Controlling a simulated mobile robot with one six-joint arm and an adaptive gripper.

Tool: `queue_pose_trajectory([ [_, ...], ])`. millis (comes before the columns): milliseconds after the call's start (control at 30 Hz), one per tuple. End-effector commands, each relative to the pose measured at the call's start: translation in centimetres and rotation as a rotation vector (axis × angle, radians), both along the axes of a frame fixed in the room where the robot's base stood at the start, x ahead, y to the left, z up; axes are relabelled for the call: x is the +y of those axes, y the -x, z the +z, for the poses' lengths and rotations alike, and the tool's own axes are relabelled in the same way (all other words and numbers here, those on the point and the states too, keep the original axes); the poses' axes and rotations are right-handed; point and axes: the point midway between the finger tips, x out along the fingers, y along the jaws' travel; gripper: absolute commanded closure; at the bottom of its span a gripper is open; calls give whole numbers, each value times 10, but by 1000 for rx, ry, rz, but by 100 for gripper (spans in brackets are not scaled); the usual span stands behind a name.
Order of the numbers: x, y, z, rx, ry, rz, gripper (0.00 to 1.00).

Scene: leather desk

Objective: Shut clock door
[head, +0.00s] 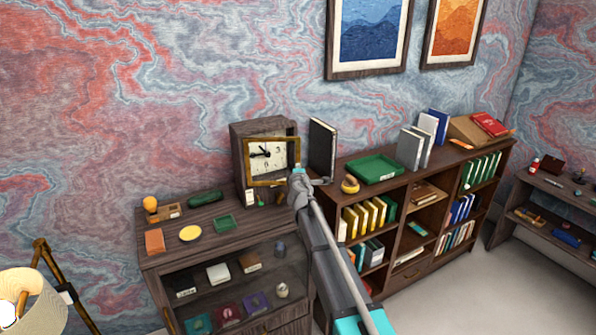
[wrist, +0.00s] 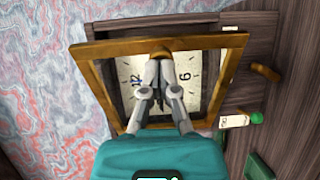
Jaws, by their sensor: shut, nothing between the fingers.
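The clock is a dark wooden box (head: 243,159) standing on the cabinet, with a white dial (head: 267,155) facing out. Its door is a golden wooden frame (head: 251,183) standing somewhat off the case, so it looks partly open. In the wrist view the door frame (wrist: 102,95) lies around the dial (wrist: 196,82), and the case (wrist: 240,32) shows beyond it. My gripper (head: 297,173) is at the door's right side in the head view. In the wrist view my gripper (wrist: 160,60) is shut and empty, with its tips at the frame's top bar; contact is unclear.
A dark upright book (head: 322,148) stands right of the clock. A green tray (head: 374,168) and a yellow tape roll (head: 350,184) lie on the bookcase. A green key tag (wrist: 256,117) hangs near the clock. Small items, including a green box (head: 223,223), lie on the cabinet.

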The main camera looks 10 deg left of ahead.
Motion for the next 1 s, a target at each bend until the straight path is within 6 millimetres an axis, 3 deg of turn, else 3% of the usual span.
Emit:
queue_pose_trajectory([
  [267,0,-3,0,0,0,0,100],
  [367,1,-15,0,0,0,0,100],
  [700,9,-78,0,0,0,0,100],
  [1000,14,-90,0,0,0,1,100],
])
